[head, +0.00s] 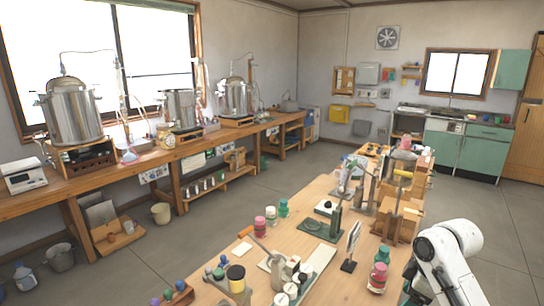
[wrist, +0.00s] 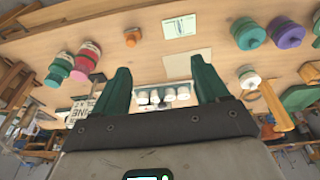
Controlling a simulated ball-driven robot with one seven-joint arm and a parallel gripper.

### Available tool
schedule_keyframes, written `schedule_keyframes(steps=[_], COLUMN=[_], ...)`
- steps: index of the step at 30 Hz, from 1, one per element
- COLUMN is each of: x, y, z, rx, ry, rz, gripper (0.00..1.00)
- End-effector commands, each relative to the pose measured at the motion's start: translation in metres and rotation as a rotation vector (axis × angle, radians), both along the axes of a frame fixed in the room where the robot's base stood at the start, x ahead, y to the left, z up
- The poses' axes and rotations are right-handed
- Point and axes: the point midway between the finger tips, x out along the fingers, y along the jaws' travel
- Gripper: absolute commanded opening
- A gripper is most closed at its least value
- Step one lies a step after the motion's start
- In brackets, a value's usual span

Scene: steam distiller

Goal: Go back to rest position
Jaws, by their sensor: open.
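My white arm (head: 447,255) is folded at the lower right of the head view, beside the wooden work table (head: 318,197). My gripper (wrist: 161,68) shows in the wrist view with its two dark green fingers spread apart and nothing held between them. A white rack with several small white-capped jars (wrist: 163,96) appears in the gap between the fingers, farther off. Whether the fingers touch anything lower down is hidden by the gripper body. In the head view the fingertips are not clearly seen.
A pink-capped jar (head: 377,278) and a green-capped jar (head: 381,256) stand near my arm at the table's right edge. A small upright sign (head: 351,246) stands left of them. Distillers such as the large steel pot (head: 72,112) line the window bench. Floor between bench and table is clear.

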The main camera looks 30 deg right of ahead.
Motion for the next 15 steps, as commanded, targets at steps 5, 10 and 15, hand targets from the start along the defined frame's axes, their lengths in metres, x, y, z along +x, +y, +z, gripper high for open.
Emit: schedule_keyframes(steps=[5, 10, 15], x=[0.031, 0.059, 0.070], y=[0.044, 0.104, 0.176], z=[-0.002, -0.008, -0.020], rx=[0.027, 0.076, 0.140], ry=[-0.068, -0.143, -0.203], rz=[-0.010, -0.041, -0.109], gripper=[0.74, 0.74, 0.74])
